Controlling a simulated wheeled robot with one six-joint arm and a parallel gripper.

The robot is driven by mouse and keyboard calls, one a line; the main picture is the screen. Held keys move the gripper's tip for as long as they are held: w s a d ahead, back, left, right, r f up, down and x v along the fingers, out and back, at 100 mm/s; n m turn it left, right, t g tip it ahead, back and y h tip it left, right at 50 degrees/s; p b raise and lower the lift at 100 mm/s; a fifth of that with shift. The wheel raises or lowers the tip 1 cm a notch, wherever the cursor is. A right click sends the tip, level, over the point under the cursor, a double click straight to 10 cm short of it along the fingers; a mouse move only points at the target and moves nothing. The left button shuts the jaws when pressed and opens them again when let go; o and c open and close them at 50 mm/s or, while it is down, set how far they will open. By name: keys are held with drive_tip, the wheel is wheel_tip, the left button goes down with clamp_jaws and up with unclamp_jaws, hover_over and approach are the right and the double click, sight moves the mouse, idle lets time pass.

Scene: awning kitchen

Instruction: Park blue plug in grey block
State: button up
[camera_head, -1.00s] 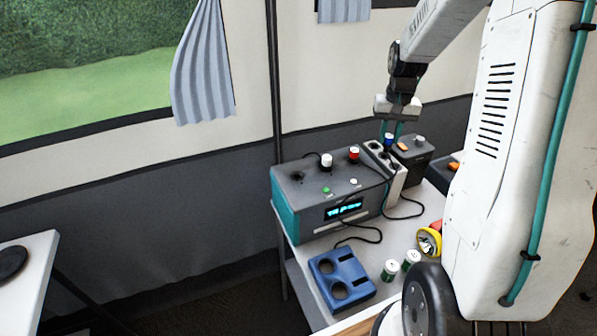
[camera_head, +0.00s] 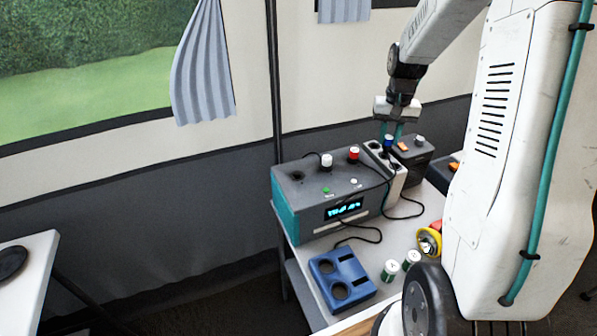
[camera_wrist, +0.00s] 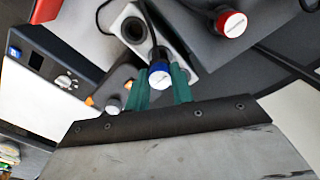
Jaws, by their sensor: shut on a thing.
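The blue plug (camera_head: 388,139) is upright between the teal fingers of my gripper (camera_head: 391,132), which is shut on it. It also shows in the wrist view, with its blue and white cap (camera_wrist: 160,75) between the fingertips (camera_wrist: 164,86). The pale grey block (camera_head: 398,183) stands beside the teal-sided machine. In the wrist view the block (camera_wrist: 116,32) has a dark round hole, open to view, beyond the plug. The plug is over or at the near part of the block. Its lower end is hidden, so I cannot tell how deep it sits.
The machine (camera_head: 325,188) carries a white plug (camera_head: 327,161) and a red plug (camera_head: 354,154). A dark box (camera_head: 414,150) with an orange switch stands close right of the block. Black cables loop nearby. A blue tray (camera_head: 325,269), cans (camera_head: 390,270) and a yellow torch (camera_head: 428,241) are nearer.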

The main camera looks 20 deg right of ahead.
sight(389, 137)
drive_tip(key=shift+f, duration=1.5)
idle(0.9)
drive_tip(key=o, duration=1.3)
drive_tip(key=shift+r, duration=3.5)
